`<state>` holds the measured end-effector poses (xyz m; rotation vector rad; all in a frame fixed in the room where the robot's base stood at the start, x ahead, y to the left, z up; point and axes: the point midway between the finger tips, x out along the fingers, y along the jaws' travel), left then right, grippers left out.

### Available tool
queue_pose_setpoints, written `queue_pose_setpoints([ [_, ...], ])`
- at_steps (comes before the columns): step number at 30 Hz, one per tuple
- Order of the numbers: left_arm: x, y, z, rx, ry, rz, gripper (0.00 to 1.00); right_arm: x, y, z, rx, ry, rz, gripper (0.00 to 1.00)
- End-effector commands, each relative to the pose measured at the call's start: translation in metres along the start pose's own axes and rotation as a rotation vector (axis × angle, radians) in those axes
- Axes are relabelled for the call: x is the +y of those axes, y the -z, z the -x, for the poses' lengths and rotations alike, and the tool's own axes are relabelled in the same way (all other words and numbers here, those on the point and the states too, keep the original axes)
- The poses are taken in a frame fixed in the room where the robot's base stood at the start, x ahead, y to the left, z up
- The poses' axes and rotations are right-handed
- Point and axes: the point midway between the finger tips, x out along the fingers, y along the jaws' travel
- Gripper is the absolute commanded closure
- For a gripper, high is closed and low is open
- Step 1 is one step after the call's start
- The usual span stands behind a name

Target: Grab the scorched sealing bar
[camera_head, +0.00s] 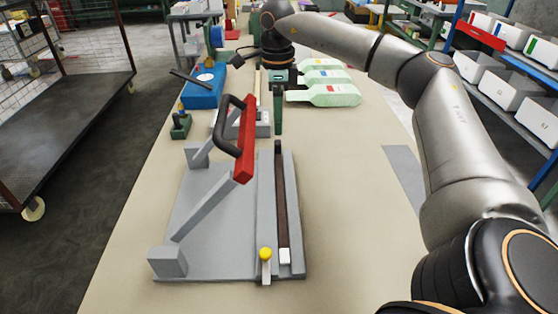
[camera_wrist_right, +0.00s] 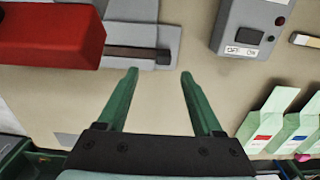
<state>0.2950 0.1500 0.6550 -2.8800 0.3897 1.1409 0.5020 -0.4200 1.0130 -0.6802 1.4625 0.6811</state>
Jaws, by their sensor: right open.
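The sealing bar (camera_head: 282,205) is a long dark brown strip lying in a narrow channel along the right side of the grey press (camera_head: 215,215). A small white block (camera_head: 285,256) sits at its near end. Part of the bar (camera_wrist_right: 137,53) also shows in the right wrist view, beside the red press arm. My right gripper (camera_head: 278,125) has green fingers and hangs beyond the far end of the bar. In the right wrist view its fingers (camera_wrist_right: 158,74) are apart with nothing between them, and the bar lies ahead of them. My left gripper is not in view.
The raised red press arm (camera_head: 245,140) with a black handle stands left of the bar. A yellow-knobbed lever (camera_head: 266,254) rises beside its near end. The table right of the press is mostly clear.

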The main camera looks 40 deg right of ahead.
Motion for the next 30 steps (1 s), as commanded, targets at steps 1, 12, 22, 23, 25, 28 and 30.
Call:
queue_pose_setpoints([
  [1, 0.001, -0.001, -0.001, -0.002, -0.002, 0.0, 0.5, 0.0, 0.0, -0.009, 0.0, -0.001, -0.001, 0.32],
  [12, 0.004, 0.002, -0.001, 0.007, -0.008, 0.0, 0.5, -0.004, 0.002, -0.046, 0.002, 0.0, -0.002, 0.32],
  [22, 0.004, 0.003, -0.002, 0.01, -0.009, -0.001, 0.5, -0.005, 0.001, -0.075, -0.002, 0.001, -0.001, 0.32],
  [23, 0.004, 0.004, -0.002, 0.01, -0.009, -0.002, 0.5, -0.005, 0.001, -0.075, -0.002, 0.001, -0.001, 0.32],
  [25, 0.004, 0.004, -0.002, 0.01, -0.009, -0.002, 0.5, -0.005, 0.001, -0.075, -0.002, 0.001, -0.001, 0.32],
  [28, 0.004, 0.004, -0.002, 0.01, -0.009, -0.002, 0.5, -0.005, 0.001, -0.075, -0.001, 0.001, -0.001, 0.37],
  [30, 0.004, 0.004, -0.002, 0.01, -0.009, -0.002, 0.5, -0.005, 0.001, -0.075, -0.001, 0.001, -0.001, 0.45],
])
